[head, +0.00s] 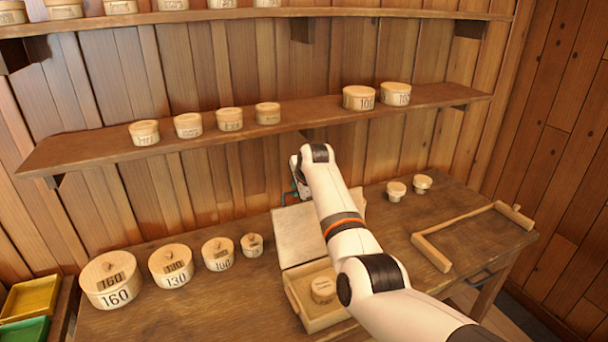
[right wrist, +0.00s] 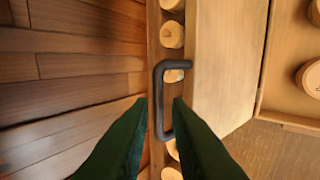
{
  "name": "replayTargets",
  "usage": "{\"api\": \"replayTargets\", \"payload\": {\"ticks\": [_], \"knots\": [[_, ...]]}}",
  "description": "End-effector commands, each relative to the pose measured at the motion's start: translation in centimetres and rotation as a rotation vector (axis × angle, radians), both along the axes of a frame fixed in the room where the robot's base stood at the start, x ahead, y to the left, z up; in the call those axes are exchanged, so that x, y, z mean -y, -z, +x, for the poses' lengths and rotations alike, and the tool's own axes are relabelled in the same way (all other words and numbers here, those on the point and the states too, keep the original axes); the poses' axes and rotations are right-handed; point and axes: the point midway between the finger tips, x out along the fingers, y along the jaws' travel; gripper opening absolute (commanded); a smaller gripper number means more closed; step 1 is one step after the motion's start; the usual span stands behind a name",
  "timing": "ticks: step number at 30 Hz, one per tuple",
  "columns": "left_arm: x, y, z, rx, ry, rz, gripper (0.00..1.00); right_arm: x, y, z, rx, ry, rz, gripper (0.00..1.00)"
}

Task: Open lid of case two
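A light wooden case (head: 318,318) stands on the bench, partly behind my right arm. Its lid (head: 300,232) is raised and leans up at the back, so the inside is open to view. A round lidded wooden box (head: 322,289) sits inside it. In the right wrist view the lid (right wrist: 225,65) carries a dark bar handle (right wrist: 158,100) at its edge. My right gripper (right wrist: 159,103) is open, with its green fingers on either side of the handle; I see a gap to each finger. In the head view the right gripper (head: 291,194) is mostly hidden by its arm. My left gripper is not in view.
Round numbered boxes stand left of the case, such as the 160 box (head: 110,280). Two small spools (head: 396,191) (head: 422,183) and a wooden frame (head: 470,232) lie to the right. A shelf (head: 250,130) with several round boxes runs behind. Yellow (head: 30,298) and green (head: 25,331) trays are at far left.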

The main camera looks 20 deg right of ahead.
Motion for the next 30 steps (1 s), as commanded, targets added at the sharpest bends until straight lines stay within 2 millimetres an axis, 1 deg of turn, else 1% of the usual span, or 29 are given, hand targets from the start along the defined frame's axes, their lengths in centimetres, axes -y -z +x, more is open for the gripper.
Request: {"api": "replayTargets", "payload": {"ticks": [12,16,21,30], "knots": [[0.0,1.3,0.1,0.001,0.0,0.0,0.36,0.1,-4.2,-3.6,0.003,-0.001,0.0,0.17],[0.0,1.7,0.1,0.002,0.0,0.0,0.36,0.2,-5.4,-4.5,0.001,-0.001,-0.002,0.17],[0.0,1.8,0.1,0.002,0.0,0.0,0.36,0.2,-6.1,-5.1,-0.001,-0.001,-0.001,0.17],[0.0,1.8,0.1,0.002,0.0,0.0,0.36,0.2,-6.2,-5.2,-0.002,-0.002,-0.001,0.17]]}}
